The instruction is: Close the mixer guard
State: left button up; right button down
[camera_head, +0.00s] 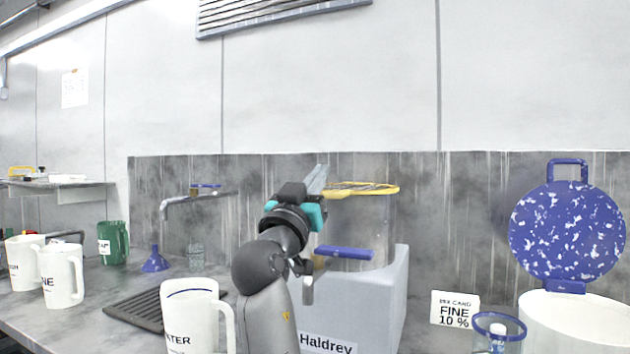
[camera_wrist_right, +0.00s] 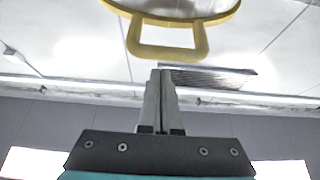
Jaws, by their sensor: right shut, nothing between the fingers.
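The mixer (camera_head: 385,290) is a grey block labelled "Haldrev" with a metal bowl (camera_head: 378,225) on it. The mixer guard (camera_head: 390,189) is a yellow-rimmed disc at the top of the bowl, roughly level in the head view; I cannot tell if it rests fully on the rim. In the wrist view its yellow rim and loop handle (camera_wrist_right: 168,54) show at the top. My right gripper (camera_head: 320,170) is shut and empty, its fingertips (camera_wrist_right: 160,74) just short of the handle in that picture; contact is unclear. My arm hides the mixer's left side. My left gripper is not in view.
A blue bar handle (camera_head: 344,253) sticks out in front of the bowl. A white jug (camera_head: 188,310) stands left of my arm, near a drain grate (camera_head: 137,309). On the right are a card (camera_head: 455,309), a clear blue-rimmed cup (camera_head: 498,327) and a white tub with its speckled blue lid (camera_head: 566,235) raised.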

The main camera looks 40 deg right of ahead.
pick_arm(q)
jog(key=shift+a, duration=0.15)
pick_arm(e)
jog(key=r+v, duration=0.1)
jog(key=v, duration=0.8)
jog(key=shift+s+a+f, duration=0.15)
jog(key=shift+s+a, duration=0.05)
jog(key=shift+a, duration=0.3)
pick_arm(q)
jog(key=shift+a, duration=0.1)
